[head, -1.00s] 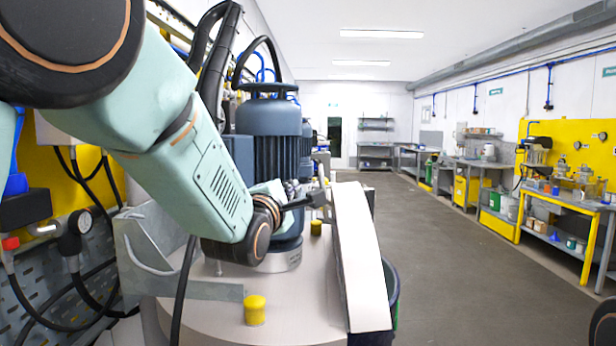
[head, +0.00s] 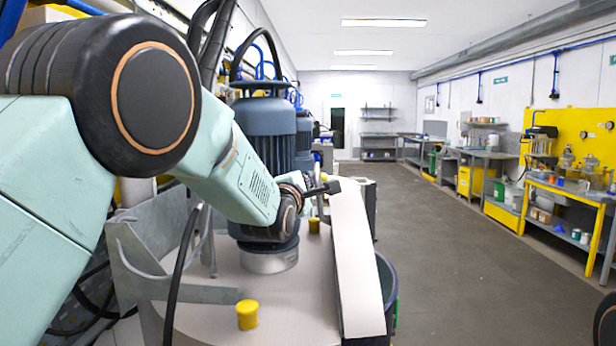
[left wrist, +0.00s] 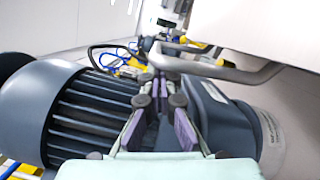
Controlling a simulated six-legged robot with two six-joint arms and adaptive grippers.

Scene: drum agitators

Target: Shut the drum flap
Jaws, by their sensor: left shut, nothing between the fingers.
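The drum flap (head: 358,270) is a long pale panel at the right edge of the drum's beige top (head: 290,305). It stands raised, and its exact tilt is hard to judge. My left gripper (head: 332,187) is at the flap's far upper end, seen against its top edge. I cannot tell whether they touch. In the left wrist view, the fingers (left wrist: 160,85) with purple pads come together at the tips, shut and empty. I cannot pick out the flap surely in that view. My right gripper is not in view.
A blue-grey motor (head: 265,135) stands on the drum top beside my left forearm; it shows large in the wrist view (left wrist: 75,110). Yellow caps (head: 247,315) and a grey metal bracket (head: 150,265) are nearby. A dark bin (head: 388,290) stands right of the flap. The aisle floor is clear.

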